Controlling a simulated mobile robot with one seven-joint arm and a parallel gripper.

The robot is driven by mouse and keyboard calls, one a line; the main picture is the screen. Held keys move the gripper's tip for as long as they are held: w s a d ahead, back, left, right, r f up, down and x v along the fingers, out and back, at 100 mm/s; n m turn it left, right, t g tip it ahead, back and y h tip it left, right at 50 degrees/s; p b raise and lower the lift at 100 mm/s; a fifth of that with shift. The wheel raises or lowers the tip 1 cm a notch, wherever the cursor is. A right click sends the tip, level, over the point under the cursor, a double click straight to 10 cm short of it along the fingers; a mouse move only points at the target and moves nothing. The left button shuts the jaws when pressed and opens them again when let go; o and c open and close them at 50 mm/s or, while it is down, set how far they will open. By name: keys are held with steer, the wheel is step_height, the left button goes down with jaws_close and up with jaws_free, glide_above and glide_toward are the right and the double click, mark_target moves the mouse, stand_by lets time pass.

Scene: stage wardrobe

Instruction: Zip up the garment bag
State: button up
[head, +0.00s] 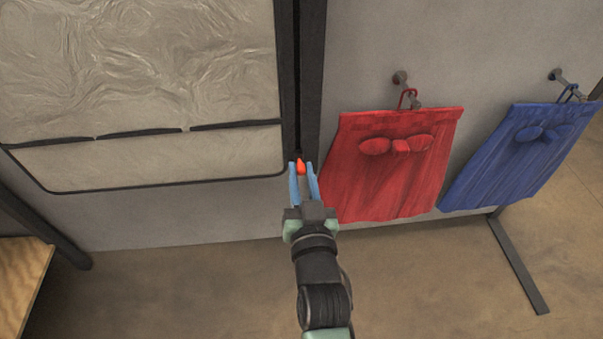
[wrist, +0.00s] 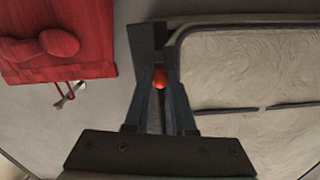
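The garment bag appears as a beige, crinkled panel with dark piping (head: 140,60) at the left of the head view and at the right of the wrist view (wrist: 270,65). A dark vertical strip with a narrow slot (head: 312,70), seemingly the zip track, runs up beside its right edge. A small orange-red zip pull (head: 301,167) sits at the strip's lower end. My gripper (head: 302,172) has its two blue fingers on either side of the pull, close against it. In the wrist view the pull (wrist: 159,78) also shows between the fingertips.
A red garment with a bow (head: 390,175) hangs from a peg close to the right of my gripper. A blue one (head: 515,160) hangs further right. A wooden surface (head: 20,275) is at lower left. A dark stand leg (head: 518,265) reaches the floor at right.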

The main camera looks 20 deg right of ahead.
jaws_close()
stand_by(0.9)
steer(key=shift+r, duration=0.1)
step_height(320, 180, up, 66)
steer(key=p, duration=5.5)
steer(key=shift+r+p, duration=0.25)
steer(key=shift+p, duration=0.15)
steer(key=shift+r, duration=0.1)
steer(key=shift+o, duration=2)
jaws_free()
steer(key=shift+o, duration=1.4)
steer(key=shift+f, duration=0.2)
